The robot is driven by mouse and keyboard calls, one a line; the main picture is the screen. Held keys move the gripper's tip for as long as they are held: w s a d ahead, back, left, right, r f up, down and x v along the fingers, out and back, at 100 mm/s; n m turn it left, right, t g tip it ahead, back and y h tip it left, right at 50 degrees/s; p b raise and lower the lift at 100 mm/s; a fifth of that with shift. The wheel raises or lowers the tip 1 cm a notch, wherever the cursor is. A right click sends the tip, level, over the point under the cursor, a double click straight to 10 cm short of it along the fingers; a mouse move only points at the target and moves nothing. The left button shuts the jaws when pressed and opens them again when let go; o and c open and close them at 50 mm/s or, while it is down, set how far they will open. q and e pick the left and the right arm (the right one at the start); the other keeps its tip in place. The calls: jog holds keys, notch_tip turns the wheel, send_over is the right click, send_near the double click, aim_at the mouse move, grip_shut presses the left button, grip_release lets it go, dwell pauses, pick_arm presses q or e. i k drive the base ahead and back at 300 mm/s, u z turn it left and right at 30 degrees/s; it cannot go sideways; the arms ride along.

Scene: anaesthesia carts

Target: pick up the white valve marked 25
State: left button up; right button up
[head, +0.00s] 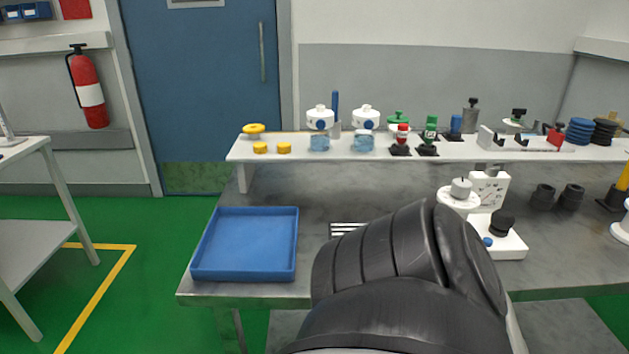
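Two white round-topped valves, a left one (320,118) and a right one (366,118), sit side by side above light-blue bases on the white raised shelf. A white piece with a grey knob (459,198) stands on the bench right of centre, next to a white device with a dial (489,187). Any number on these white parts is too small to read, so I cannot tell which is marked 25. One of my dark arms fills the bottom centre and hides part of the bench. Neither of my grippers shows.
A blue tray (245,276) lies on the left of the grey bench (300,196). The white shelf (270,147) also holds yellow caps (254,130), red and green valves (401,140) and blue discs (579,131). Black cylinders (543,197) stand on the bench at right.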

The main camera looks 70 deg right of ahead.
aim_at(463, 206)
jog(key=u, duration=0.35)
jog(key=k, duration=1.35)
jog(key=z, duration=1.45)
